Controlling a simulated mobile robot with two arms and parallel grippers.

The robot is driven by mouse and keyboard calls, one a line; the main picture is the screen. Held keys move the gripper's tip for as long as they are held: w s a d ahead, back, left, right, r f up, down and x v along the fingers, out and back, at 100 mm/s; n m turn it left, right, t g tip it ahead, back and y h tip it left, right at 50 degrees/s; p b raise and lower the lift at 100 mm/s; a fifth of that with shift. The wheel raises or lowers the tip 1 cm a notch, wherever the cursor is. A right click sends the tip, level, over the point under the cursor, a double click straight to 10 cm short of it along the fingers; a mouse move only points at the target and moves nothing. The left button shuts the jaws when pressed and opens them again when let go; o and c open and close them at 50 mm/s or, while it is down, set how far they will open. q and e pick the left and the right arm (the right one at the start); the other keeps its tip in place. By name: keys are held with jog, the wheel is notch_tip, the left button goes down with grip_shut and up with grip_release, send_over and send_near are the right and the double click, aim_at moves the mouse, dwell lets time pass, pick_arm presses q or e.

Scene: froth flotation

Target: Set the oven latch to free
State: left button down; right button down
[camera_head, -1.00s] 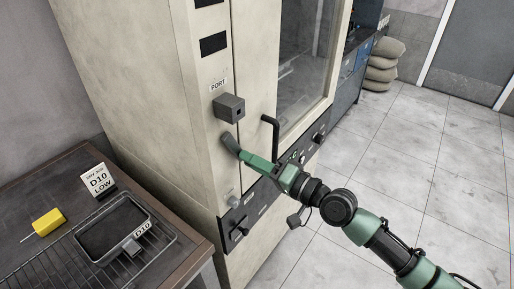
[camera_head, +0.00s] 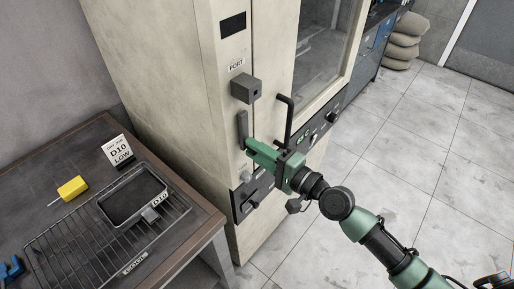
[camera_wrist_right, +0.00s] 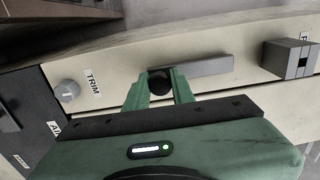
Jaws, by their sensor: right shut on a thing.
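The oven latch (camera_head: 243,126) is a dark grey bar on the cream oven front, below the PORT block. It stands about upright in the head view. In the right wrist view the latch bar (camera_wrist_right: 205,67) runs right from a dark round part between my fingers. My green right gripper (camera_head: 247,146) is at the bar's lower end. In the right wrist view my right gripper (camera_wrist_right: 160,88) is shut on the latch at this round part, which it partly hides. My left gripper is not in view.
The PORT block (camera_head: 246,88) juts out above the latch. A black door handle (camera_head: 286,120) stands to its right. A TRIM knob (camera_wrist_right: 67,91) is nearby. The table at left holds a rack with a D10 tray (camera_head: 133,197), a card (camera_head: 119,151) and a yellow-handled tool (camera_head: 73,187).

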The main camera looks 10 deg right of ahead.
jog(key=c, duration=1.2)
grip_release()
jog(key=b+v, duration=0.3)
jog(key=v, duration=0.4)
jog(key=shift+s+d, duration=0.2)
jog(key=shift+s, duration=0.15)
